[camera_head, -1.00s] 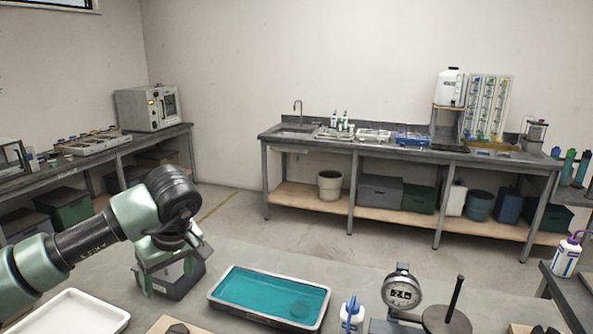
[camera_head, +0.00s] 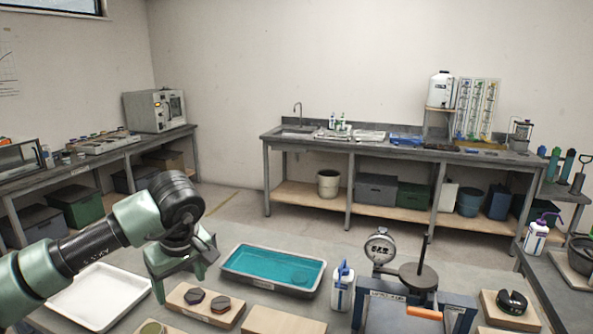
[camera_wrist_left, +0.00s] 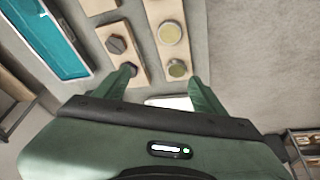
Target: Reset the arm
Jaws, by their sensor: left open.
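My left gripper (camera_head: 180,278) hangs open, pointing down over the near table, by the wooden board with dark hexagonal pieces (camera_head: 206,306). In the left wrist view its two green fingers (camera_wrist_left: 160,92) are spread with nothing held between them. A bench device with a round dial gauge (camera_head: 380,247), a dark disc with an upright rod (camera_head: 418,275) and an orange-handled lever (camera_head: 425,312) stands at the front right, well apart from the gripper. The lever's lower parts are cut off by the picture edge. My right gripper does not show.
A teal-filled tray (camera_head: 232,270) lies right of the gripper and a white tray (camera_head: 70,300) lies left. A white bottle (camera_head: 342,290) stands between the teal tray and the gauge. A bare wooden board (camera_head: 284,322) lies in front. A black ring piece (camera_head: 512,302) sits at right.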

